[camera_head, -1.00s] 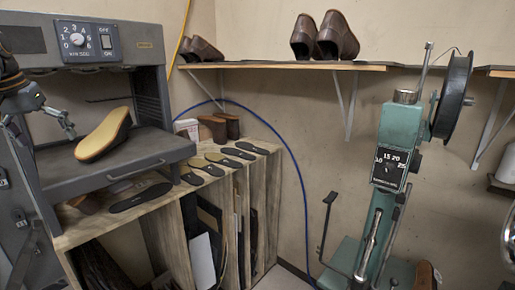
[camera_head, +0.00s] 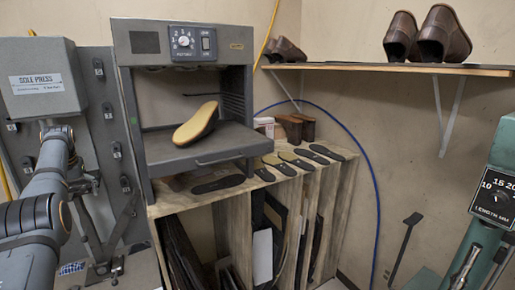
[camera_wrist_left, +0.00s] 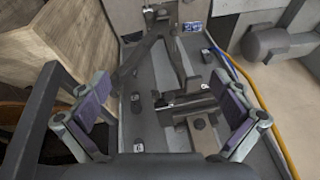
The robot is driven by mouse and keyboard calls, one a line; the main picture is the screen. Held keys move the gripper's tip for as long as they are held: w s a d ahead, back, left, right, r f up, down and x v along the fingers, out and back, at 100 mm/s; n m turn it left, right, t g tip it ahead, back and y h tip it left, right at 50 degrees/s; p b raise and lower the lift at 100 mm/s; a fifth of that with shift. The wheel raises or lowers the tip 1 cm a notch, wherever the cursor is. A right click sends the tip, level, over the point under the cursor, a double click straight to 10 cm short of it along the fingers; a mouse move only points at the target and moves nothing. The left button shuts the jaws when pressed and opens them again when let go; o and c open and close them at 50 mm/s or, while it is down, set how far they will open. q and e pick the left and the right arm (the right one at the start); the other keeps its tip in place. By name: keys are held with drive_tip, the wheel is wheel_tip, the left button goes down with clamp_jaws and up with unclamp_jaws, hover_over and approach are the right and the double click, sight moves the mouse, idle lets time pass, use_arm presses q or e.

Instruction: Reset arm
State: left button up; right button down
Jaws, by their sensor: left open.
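My left arm comes in at the left of the head view, in front of the grey sole press (camera_head: 40,85). My left gripper (camera_head: 88,186) is partly hidden by its own arm there. In the left wrist view the left gripper (camera_wrist_left: 162,105) is open, its two padded fingers wide apart with nothing between them. A tan sole with a dark edge (camera_head: 196,124) lies tilted on the shelf of the grey heater box (camera_head: 205,147), apart from the gripper. My right gripper is not in view.
A wooden rack (camera_head: 215,196) with several dark insoles on top stands below and right of the heater. Brown shoes (camera_head: 443,34) stand on a wall shelf (camera_head: 390,68). A teal machine (camera_head: 490,200) is at the right edge. A yellow hose (camera_wrist_left: 262,100) runs beside the press.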

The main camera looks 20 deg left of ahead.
use_arm(q)
drive_tip(key=s+a+f+m+g+y, duration=0.1)
drive_tip(key=s+a+f+m+y, duration=0.25)
drive_tip(key=f, duration=0.85)
drive_tip(key=s+a+f+m+g+y, duration=0.1)
drive_tip(key=s+a+f+y, duration=0.4)
drive_tip(key=f, duration=0.6)
drive_tip(key=s+d+f+m+t+h, duration=0.25)
drive_tip(key=s+f+m, duration=0.55)
drive_tip(key=s+f, duration=0.95)
drive_tip(key=s+d+f+n+h, duration=0.1)
drive_tip(key=s+d+f+h, duration=0.25)
drive_tip(key=d+f, duration=0.9)
drive_tip(key=s+d+f+n+h, duration=0.15)
drive_tip(key=s+d+f, duration=0.25)
drive_tip(key=d+f, duration=0.85)
drive_tip(key=s+d+f+n+h, duration=0.1)
drive_tip(key=d+f+h, duration=0.15)
drive_tip(key=d, duration=1.35)
drive_tip(key=s+d+f+h, duration=0.1)
drive_tip(key=d+f+h, duration=0.15)
drive_tip(key=d, duration=1.35)
wheel_tip(320, 180, down, 11)
drive_tip(key=y+b, duration=0.1)
drive_tip(key=b, duration=0.9)
drive_tip(key=shift+a+r+g, duration=0.2)
drive_tip(key=shift+a+g, duration=0.15)
